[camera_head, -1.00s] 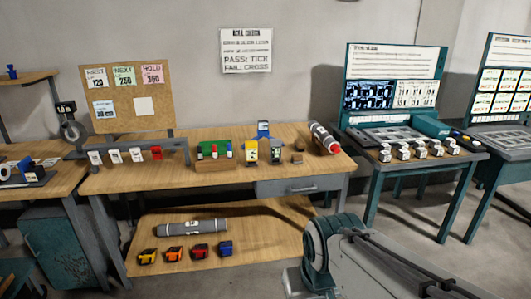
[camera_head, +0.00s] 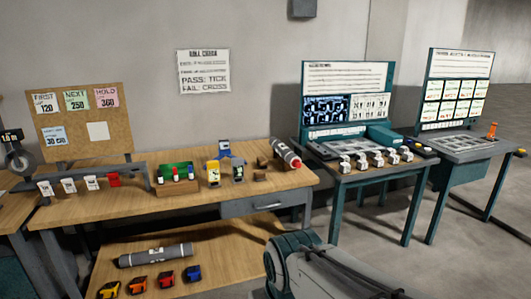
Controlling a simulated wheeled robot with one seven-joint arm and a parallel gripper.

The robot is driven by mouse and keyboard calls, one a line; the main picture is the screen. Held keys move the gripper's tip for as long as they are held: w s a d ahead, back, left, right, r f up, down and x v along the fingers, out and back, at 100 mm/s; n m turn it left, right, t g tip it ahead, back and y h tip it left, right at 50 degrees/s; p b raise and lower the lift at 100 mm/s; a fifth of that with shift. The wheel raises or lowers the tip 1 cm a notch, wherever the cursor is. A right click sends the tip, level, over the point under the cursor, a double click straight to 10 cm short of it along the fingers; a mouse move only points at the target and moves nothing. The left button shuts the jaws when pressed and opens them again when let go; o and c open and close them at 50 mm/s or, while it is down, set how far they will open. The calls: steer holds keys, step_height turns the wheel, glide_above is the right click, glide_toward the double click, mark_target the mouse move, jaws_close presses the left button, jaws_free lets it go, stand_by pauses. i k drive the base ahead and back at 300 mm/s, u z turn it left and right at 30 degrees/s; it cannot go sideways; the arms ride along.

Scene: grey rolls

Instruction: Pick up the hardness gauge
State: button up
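I cannot tell for sure which item is the hardness gauge. Several small handheld devices stand on the wooden bench (camera_head: 110,210): a yellow one (camera_head: 213,173), a dark grey-green one (camera_head: 238,172) and a blue one (camera_head: 224,149) behind them. Their markings are too small to read. My gripper is out of view. Only a grey-green part of my arm shows at the lower middle, in front of the bench and apart from these devices.
A grey roll with a red end (camera_head: 286,153) lies right of the devices, beside small brown blocks. A green-backed box (camera_head: 177,187) is to their left. The lower shelf (camera_head: 215,262) holds another grey roll (camera_head: 155,255) and several colored items. A teal-framed station (camera_head: 345,100) stands right; floor is open farther right.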

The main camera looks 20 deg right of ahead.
mark_target(237, 164)
steer(key=u, duration=0.05)
steer(key=i, duration=2.6)
steer(key=z, duration=0.65)
